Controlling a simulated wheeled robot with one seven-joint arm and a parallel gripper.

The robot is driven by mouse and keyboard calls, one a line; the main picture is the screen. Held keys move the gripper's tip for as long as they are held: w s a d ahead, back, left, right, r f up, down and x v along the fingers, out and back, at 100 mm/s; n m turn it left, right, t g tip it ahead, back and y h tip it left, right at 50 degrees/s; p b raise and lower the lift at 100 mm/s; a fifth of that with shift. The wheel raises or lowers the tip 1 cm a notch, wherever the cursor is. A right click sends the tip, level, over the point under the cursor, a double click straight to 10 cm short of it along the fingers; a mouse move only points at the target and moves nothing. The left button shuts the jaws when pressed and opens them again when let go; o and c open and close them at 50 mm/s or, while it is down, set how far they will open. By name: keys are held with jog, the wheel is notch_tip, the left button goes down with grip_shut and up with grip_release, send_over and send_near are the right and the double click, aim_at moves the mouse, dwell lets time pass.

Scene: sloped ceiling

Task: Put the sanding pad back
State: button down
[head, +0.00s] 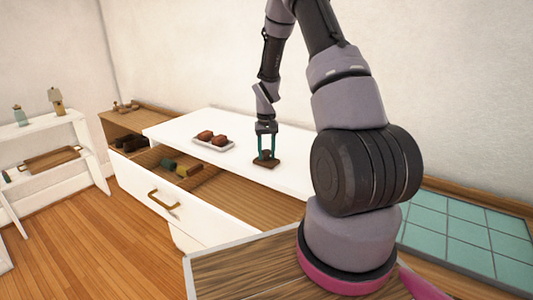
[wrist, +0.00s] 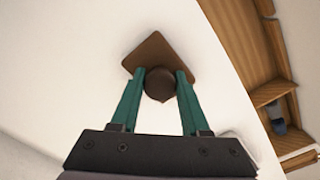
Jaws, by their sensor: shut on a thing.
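The sanding pad appears to be the brown, square, flat piece (head: 262,164) with a dark round knob, low over the white cabinet top near its front edge. In the wrist view the pad (wrist: 153,50) lies just past the fingertips, its corners turned like a diamond. My gripper (head: 267,155) has teal fingers and is shut on the knob; the fingers (wrist: 159,80) sit on either side of it. I cannot tell whether the pad touches the top. The open drawer (head: 165,203) below holds a green block (head: 169,164) and a yellowish block (head: 182,170).
A white tray (head: 228,148) with two reddish-brown blocks (head: 206,136) stands on the cabinet top, left of my gripper. A white shelf (head: 45,158) stands at the left. Teal tiles (head: 460,225) are at the right.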

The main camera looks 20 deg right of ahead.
jog(key=shift+f, duration=0.1)
jog(key=shift+c, duration=2)
grip_release()
notch_tip(320, 180, up, 12)
notch_tip(320, 180, up, 11)
jog(key=t, duration=0.2)
send_over(266, 151)
jog(key=s+a, duration=0.3)
jog(key=s, duration=0.2)
jog(key=s+a+r+m+t+y, duration=0.1)
jog(key=s+a+r+t, duration=0.1)
jog(key=s+r, duration=0.5)
jog(key=s+a+r+m+t+y, duration=0.1)
jog(key=s+a+r+t, duration=0.2)
jog(key=s+r, duration=0.4)
jog(key=s+a, duration=0.1)
jog(key=s, duration=0.7)
jog(key=shift+s+r, duration=0.3)
jog(key=shift+a, duration=0.1)
